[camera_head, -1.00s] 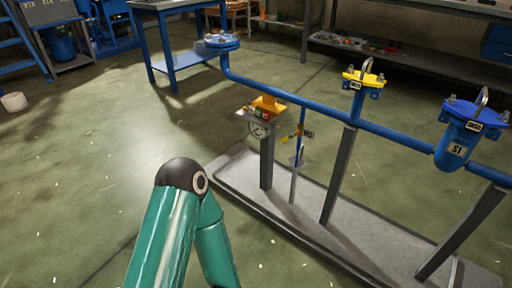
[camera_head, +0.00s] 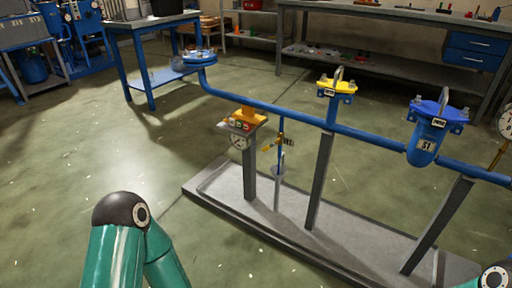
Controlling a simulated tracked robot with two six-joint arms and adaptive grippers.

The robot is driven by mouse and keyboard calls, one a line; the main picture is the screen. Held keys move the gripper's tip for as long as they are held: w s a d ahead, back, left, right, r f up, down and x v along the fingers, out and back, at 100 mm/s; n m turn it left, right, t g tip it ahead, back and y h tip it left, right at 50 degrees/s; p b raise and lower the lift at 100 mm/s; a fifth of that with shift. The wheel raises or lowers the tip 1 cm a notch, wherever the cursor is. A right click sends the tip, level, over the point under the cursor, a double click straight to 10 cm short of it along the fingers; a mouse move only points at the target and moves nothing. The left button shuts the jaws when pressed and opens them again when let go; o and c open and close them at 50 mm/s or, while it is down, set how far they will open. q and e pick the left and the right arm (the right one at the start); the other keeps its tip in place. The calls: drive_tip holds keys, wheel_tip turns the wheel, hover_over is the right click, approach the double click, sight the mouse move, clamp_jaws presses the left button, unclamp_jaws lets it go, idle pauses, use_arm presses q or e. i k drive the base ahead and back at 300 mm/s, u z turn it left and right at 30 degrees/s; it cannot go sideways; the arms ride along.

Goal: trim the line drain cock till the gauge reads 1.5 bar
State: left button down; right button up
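A blue pipe line (camera_head: 300,114) runs on grey posts across the head view. Below it, left of the middle, hangs a small drain branch with a yellow handle (camera_head: 273,144) and a tag, which looks like the drain cock. A second gauge (camera_head: 507,124) is cut off at the right edge. My teal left arm shows at the lower left, and a bit of my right arm at the lower right corner. Neither gripper is in view.
The posts stand in a grey tray (camera_head: 215,187) on the floor. A yellow-topped fitting (camera_head: 336,88) and a blue strainer pot marked S1 (camera_head: 424,135) sit on the line. Benches stand behind. The floor at the left is clear.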

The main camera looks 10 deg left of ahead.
sight(267, 148)
drive_tip(key=i, duration=1)
